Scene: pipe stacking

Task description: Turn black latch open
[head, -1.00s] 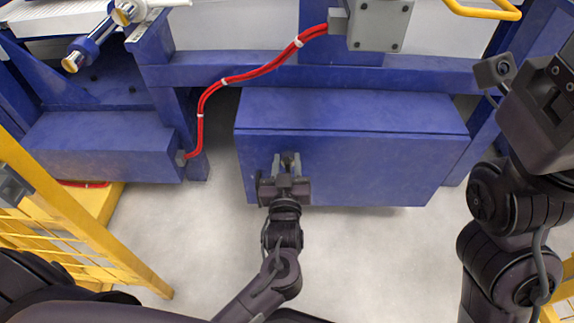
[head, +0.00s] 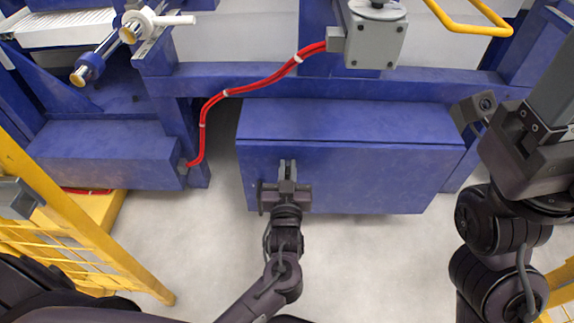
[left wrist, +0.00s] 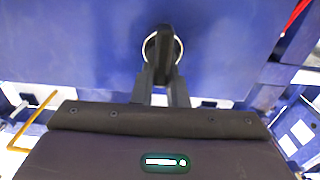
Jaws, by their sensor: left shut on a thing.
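The black latch (left wrist: 163,46) shows in the left wrist view as a dark handle in front of a pale ring on a blue cabinet face. In the head view the cabinet (head: 390,180) stands low at centre, and the latch is hidden by my left gripper (head: 287,166). My left gripper's two fingers (left wrist: 160,82) are close together and shut on the latch, at the left part of the cabinet front. The latch looks roughly upright in the left wrist view; its exact angle is hard to tell. My right arm is at the right of the head view; its fingers do not show.
A red cable (head: 240,90) runs from a grey box (head: 372,40) to a blue block (head: 105,155) at left. Yellow railing (head: 75,220) stands at the left. The grey floor (head: 365,255) before the cabinet is clear.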

